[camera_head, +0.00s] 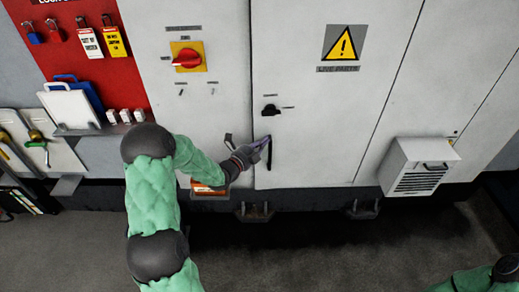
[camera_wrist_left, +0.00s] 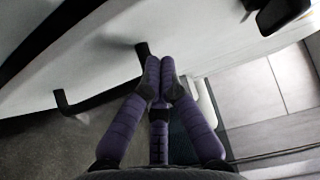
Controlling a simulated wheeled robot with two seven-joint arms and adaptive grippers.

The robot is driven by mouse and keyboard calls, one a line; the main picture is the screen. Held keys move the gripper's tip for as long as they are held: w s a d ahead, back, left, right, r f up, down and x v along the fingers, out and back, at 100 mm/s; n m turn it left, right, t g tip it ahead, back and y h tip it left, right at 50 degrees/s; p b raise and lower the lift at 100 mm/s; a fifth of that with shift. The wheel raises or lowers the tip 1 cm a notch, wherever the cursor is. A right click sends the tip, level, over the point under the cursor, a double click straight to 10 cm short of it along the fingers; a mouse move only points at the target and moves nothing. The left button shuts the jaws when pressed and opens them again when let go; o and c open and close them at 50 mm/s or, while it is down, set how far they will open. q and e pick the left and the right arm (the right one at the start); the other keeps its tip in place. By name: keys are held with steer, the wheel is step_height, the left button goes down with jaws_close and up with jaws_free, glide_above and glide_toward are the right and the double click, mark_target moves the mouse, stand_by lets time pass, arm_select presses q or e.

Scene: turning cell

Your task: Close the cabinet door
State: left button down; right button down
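The grey cabinet door (camera_head: 318,120) carries a yellow warning sign, a black lock and a black upright handle (camera_head: 269,154) near its lower left edge. In the head view the door looks about flush with the panels around it; I cannot tell whether a small gap is left. My left gripper (camera_head: 264,143) is at the door's left edge, close to the handle; contact is unclear. In the left wrist view its purple fingers (camera_wrist_left: 160,74) are together at the tips, with nothing visible between them. My right gripper is out of view.
A red rotary switch (camera_head: 188,58) sits on the panel left of the door. A vented box (camera_head: 418,167) sticks out at the right. A red lockout board (camera_head: 85,45) hangs at the upper left. The dark floor before the cabinet is clear.

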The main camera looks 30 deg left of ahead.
arm_select(q)
steer(key=shift+w+a, duration=0.45)
steer(key=shift+w, duration=0.15)
